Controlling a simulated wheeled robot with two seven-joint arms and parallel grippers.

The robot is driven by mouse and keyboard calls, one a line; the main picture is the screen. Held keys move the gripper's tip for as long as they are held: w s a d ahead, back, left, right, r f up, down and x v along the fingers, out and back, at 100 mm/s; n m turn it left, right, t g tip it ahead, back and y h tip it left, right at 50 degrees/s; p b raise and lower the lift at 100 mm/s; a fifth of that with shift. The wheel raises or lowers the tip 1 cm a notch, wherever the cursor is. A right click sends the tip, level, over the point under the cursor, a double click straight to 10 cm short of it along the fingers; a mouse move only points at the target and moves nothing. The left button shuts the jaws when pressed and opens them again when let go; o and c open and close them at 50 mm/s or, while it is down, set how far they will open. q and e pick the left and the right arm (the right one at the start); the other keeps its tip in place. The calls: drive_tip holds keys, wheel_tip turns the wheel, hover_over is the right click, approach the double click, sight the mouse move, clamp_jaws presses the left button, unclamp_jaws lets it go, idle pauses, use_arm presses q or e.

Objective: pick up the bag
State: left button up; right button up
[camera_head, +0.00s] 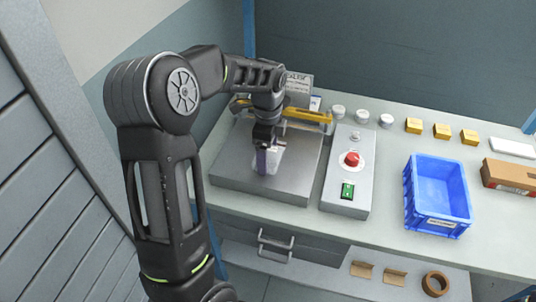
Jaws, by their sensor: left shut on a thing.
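My left gripper (267,143) points down over the grey metal plate (233,176) at the left of the bench. It is shut on the bag (272,160), a small pale pouch with a purple edge, which is upright below the fingers. I cannot tell whether the bag touches the plate. The fingertips are partly hidden by the wrist and the bag. My right gripper is not in view.
A control box (350,170) with a red button and green switch stands right of the plate. A blue crate (437,196), several yellow blocks and a brown box (510,175) stand further right.

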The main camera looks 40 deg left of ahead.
use_arm(q)
wheel_tip(320, 180, up, 10)
drive_tip(key=shift+b, duration=0.45)
